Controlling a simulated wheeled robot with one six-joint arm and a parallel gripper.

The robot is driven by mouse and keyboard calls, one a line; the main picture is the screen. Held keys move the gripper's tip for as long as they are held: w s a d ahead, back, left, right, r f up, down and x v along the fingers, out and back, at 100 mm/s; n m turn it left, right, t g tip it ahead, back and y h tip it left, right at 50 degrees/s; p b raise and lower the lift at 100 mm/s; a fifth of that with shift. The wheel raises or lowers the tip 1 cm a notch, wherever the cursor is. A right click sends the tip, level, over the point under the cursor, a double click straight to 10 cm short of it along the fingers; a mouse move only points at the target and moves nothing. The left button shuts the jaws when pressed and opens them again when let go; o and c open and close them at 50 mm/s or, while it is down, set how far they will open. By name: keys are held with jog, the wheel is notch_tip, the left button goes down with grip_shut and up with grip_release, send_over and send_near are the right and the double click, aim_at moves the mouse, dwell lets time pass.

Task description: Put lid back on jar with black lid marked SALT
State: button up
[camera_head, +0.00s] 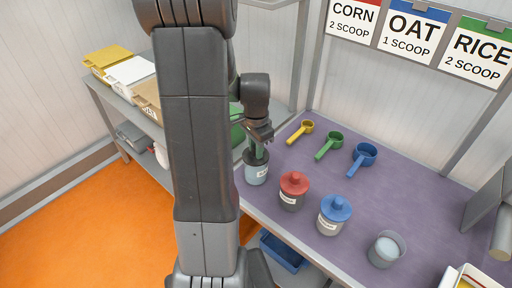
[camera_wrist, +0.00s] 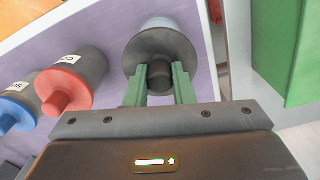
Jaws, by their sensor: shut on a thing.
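My gripper (camera_head: 259,141) is at the near left end of the purple table, above a pale jar (camera_head: 256,174) with a small white label too small to read. In the wrist view its green fingers (camera_wrist: 160,84) are shut on the knob of a black lid (camera_wrist: 160,48). The lid also shows in the head view (camera_head: 256,157), at the top of the pale jar and roughly level. The jar's body shows behind the lid in the wrist view (camera_wrist: 158,22). I cannot tell whether the lid is fully seated or slightly above the rim.
A red-lidded jar (camera_head: 292,196) and a blue-lidded jar (camera_head: 332,222) stand close by on the right. An open grey container (camera_head: 386,252) is further right. Yellow (camera_head: 303,130), green (camera_head: 328,146) and blue (camera_head: 362,158) scoops lie behind. The table's right middle is clear.

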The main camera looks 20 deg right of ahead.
dwell(0.3)
jog(key=o, duration=1.5)
jog(key=shift+r+p, duration=2.65)
jog(key=shift+r, duration=0.9)
grip_shut()
